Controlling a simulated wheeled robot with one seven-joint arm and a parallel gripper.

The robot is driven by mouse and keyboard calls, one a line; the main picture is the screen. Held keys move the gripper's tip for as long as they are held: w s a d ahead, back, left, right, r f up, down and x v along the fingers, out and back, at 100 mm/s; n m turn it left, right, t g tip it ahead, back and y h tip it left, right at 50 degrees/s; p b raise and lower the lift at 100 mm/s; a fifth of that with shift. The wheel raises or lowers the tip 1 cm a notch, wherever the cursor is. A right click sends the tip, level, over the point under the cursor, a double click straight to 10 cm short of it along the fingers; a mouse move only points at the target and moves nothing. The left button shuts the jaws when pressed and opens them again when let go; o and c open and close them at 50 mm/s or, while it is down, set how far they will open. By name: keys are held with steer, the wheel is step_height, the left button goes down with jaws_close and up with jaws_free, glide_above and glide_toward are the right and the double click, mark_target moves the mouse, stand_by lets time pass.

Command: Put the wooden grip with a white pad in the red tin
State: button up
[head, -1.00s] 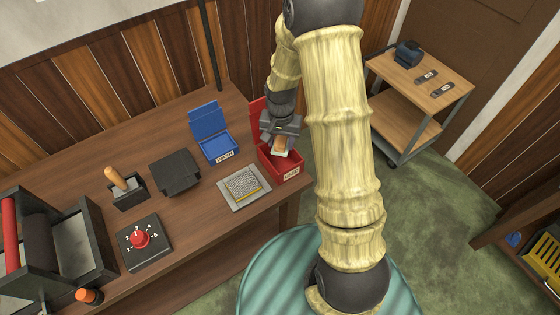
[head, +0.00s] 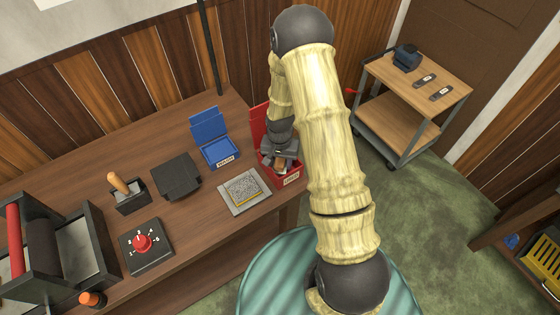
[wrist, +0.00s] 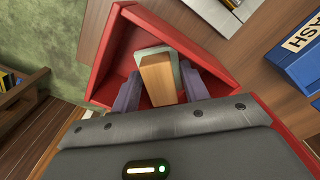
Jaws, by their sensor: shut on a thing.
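The red tin (head: 267,180) stands open at the right end of the workbench, with its lid up at the back and a label on its front. My gripper (head: 280,163) reaches down into the tin's opening. In the wrist view my gripper (wrist: 159,92) has its two fingers closed on either side of the wooden grip (wrist: 157,80). The grip's pale pad (wrist: 149,51) shows at its far end, within the outline of the tin's walls (wrist: 112,55). I cannot tell whether the pad touches the tin's floor.
A blue open tin (head: 220,153) stands left of the red tin. A grey slab (head: 243,190) lies in front. A black block (head: 177,176), a red-knob dial box (head: 146,245) and a wooden-handled tool (head: 120,184) sit farther left. A trolley (head: 420,75) stands at right.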

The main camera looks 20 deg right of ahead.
mark_target(280, 161)
steer(key=shift+f, duration=0.4)
steer(key=shift+d+f, duration=0.1)
steer(key=o, duration=0.7)
step_height(280, 161, up, 12)
steer(key=b, duration=0.2)
steer(key=shift+b, duration=0.3)
steer(key=shift+s, duration=0.15)
